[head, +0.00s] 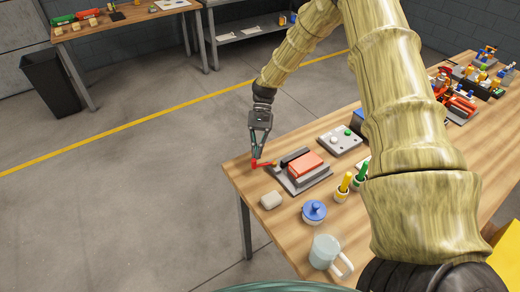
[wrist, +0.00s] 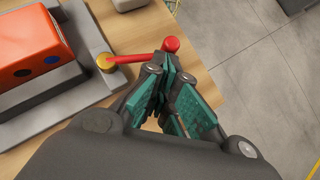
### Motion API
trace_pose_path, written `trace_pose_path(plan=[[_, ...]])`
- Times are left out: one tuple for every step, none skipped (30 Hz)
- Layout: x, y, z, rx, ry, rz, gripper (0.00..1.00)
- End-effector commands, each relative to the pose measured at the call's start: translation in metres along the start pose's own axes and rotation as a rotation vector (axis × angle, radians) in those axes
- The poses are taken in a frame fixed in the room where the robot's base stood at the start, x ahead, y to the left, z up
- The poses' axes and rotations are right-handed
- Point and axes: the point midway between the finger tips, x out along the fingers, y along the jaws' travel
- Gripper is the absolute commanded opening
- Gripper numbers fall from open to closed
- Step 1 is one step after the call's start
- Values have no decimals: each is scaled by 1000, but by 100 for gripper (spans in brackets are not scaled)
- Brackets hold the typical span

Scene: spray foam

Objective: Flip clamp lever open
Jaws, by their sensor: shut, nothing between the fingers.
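The clamp lever (wrist: 132,57) is a red bar with a round red knob (wrist: 171,44) at its end and a brass pivot (wrist: 105,61). It sticks out from the left end of a grey clamp base (head: 302,184), which holds a red-orange block (head: 305,163). In the head view the lever (head: 264,164) shows at the table's left edge. My gripper (head: 257,155) points down over it. In the wrist view my gripper (wrist: 172,75) is shut and empty, its fingertips right by the knob; I cannot tell whether they touch it.
Near the clamp on the wooden table are a beige block (head: 271,200), a blue-lidded pot (head: 314,211), a glass mug (head: 326,252), yellow and green handled tools (head: 344,186) and a button box (head: 340,140).

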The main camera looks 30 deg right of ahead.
Motion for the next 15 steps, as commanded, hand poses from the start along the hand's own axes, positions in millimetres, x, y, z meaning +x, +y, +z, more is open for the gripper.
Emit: trace_pose_path(plan=[[2, -1, 2, -27, -1, 32, 0], [4, -2, 4, -45, 0, 49, 0], [5, -2, 5, -65, 0, 69, 0], [5, -2, 5, -73, -1, 75, 0], [5, -1, 4, -70, -1, 70, 0], [5, -1, 4, -69, -1, 68, 0], [5, -1, 4, -69, -1, 68, 0], [5, -1, 4, -69, -1, 68, 0], [5, -2, 4, -69, -1, 68, 0], [5, -1, 4, -68, -1, 68, 0], [4, -1, 4, -68, -1, 68, 0], [4, -1, 4, -68, -1, 67, 0], [4, 0, 4, -67, -1, 67, 0], [4, 0, 4, -67, -1, 67, 0], [4, 1, 4, -67, 0, 67, 0]])
